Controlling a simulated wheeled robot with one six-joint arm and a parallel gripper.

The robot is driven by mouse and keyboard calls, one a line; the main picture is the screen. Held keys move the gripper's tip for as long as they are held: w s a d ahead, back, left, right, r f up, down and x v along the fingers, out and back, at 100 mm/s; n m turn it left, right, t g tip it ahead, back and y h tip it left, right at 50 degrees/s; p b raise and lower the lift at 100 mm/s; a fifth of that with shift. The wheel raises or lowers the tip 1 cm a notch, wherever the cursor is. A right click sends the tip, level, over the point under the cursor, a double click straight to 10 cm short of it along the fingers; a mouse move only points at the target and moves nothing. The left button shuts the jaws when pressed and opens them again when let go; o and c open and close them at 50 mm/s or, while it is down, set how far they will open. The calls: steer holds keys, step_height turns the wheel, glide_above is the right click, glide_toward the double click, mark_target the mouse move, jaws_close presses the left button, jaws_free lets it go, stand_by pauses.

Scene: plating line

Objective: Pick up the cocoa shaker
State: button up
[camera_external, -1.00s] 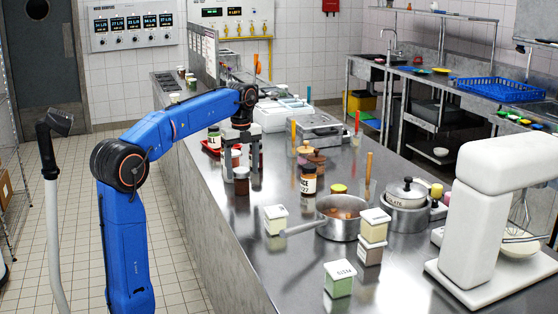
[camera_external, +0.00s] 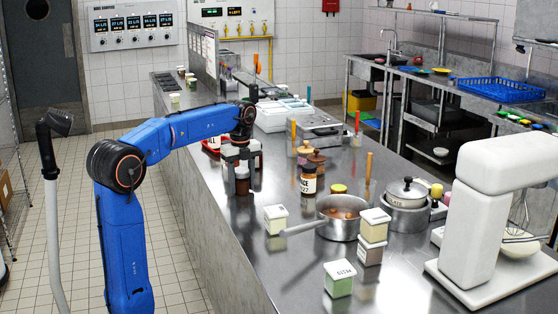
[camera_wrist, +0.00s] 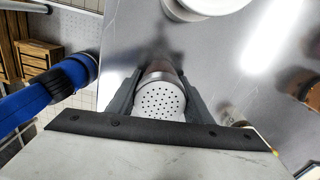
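The cocoa shaker (camera_wrist: 160,101) shows in the wrist view as a cylinder with a white lid full of small holes, between the two fingers of my gripper (camera_wrist: 161,88). In the external view the shaker (camera_external: 242,186) has a dark brown body and stands upright on the steel counter. My gripper (camera_external: 241,176) points down around it, one finger on each side. The fingers look open, with narrow gaps beside the shaker.
A red tray (camera_external: 209,149) with jars is just behind my gripper. A labelled jar (camera_external: 308,182) stands to the right. A pot (camera_external: 340,229), a white-lidded tub (camera_external: 275,219) and a white mixer (camera_external: 478,240) are nearer the camera. Counter in front of the shaker is clear.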

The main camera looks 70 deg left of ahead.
steer(key=c, duration=0.4)
steer(key=shift+o, duration=0.2)
